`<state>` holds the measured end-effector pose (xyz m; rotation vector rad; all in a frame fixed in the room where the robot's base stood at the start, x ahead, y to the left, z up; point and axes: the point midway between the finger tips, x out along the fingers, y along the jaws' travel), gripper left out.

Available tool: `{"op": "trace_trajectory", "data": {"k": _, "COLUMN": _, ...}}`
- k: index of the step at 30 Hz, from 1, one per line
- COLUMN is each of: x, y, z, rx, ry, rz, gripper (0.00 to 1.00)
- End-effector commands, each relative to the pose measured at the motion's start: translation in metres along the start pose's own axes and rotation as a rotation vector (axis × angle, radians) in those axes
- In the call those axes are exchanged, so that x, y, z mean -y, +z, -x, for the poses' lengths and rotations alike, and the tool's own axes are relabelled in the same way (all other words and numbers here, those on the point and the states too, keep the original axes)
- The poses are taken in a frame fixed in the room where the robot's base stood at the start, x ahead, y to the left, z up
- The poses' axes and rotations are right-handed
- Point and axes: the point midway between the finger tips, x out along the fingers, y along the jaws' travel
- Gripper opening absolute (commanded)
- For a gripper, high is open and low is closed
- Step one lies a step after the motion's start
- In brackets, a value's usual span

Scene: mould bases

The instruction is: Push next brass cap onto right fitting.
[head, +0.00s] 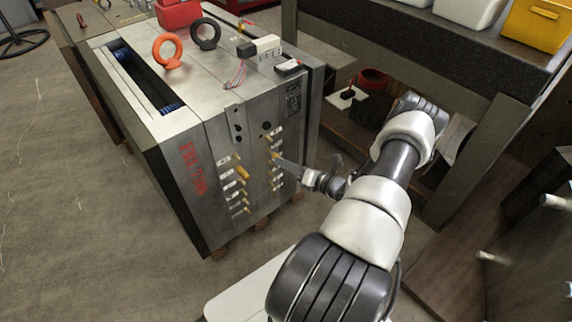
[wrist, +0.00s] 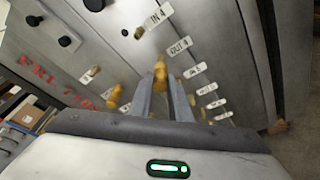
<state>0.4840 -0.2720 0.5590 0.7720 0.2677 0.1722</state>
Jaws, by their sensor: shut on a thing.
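My gripper (head: 281,160) is shut on a small brass cap (wrist: 160,70) in front of the steel mould base (wrist: 110,35). The cap shows between the fingertips in the wrist view. A brass fitting (wrist: 172,48) beside the OUT label is just beyond the cap; I cannot tell whether they touch. Another brass fitting (wrist: 140,32) sits by the IN label above. More brass pieces of the right column run down past my fingers, partly hidden. A left column has brass pieces too (wrist: 113,95), one of them longer (head: 243,173) in the head view.
The mould base (head: 185,140) carries an orange eye bolt (head: 168,50), a black eye bolt (head: 206,34) and a connector block with wires (head: 259,46). A bench (head: 455,50) with bins stands to the right, close to my arm. Floor is open at left.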

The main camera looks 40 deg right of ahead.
Motion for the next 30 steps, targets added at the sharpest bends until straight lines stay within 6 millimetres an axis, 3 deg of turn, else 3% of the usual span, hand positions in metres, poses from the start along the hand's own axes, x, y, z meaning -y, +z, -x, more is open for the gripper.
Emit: {"op": "trace_trajectory", "data": {"k": 30, "x": 0.000, "y": 0.003, "z": -0.013, "rx": 0.000, "ry": 0.000, "rz": 0.001, "gripper": 0.00}}
